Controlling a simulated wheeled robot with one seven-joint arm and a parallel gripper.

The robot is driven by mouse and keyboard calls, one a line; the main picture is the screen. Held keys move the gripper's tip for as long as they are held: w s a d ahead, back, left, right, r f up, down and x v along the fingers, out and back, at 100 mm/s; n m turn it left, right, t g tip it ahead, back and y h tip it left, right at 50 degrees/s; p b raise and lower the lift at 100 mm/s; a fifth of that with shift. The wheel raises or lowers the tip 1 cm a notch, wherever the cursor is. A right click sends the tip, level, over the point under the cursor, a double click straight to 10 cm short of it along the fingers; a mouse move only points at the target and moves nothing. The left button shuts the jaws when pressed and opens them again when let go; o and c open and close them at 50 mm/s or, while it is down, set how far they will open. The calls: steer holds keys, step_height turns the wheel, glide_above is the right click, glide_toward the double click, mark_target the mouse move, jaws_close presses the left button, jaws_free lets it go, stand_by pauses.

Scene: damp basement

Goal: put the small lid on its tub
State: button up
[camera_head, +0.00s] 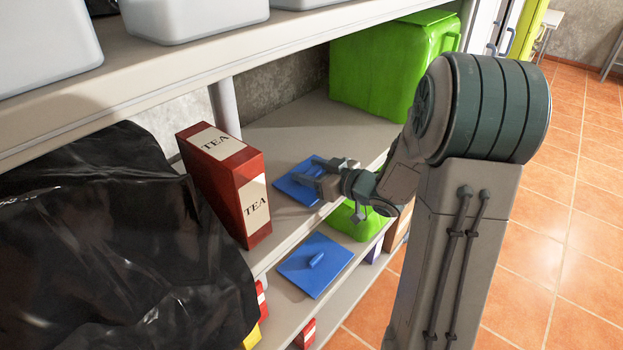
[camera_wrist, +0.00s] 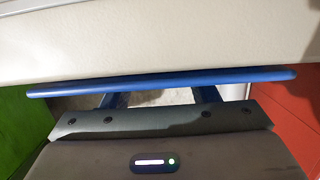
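A flat blue lid (camera_head: 283,187) is on the middle shelf, partly covered by my gripper (camera_head: 312,180). In the wrist view the blue lid (camera_wrist: 160,82) shows edge-on as a thin strip across the fingers. My gripper's two fingers (camera_wrist: 162,98) stand apart, with a pale gap between them; I see no handle held there. A second blue lid (camera_head: 330,258), which looks larger, has a bar handle and lies on the shelf below. Whether a tub is under it is hidden. I cannot pick out the small lid's tub.
A red tea box (camera_head: 210,185) stands left of the gripper. A large green bin (camera_head: 380,75) is at the shelf's back right. A black plastic bag (camera_head: 110,250) fills the left. An upper shelf (camera_head: 200,80) with pale tubs (camera_head: 200,15) overhangs. Tiled floor (camera_head: 540,235) is clear at right.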

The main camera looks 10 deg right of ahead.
steer(key=shift+c, duration=1)
steer(key=shift+r, duration=0.1)
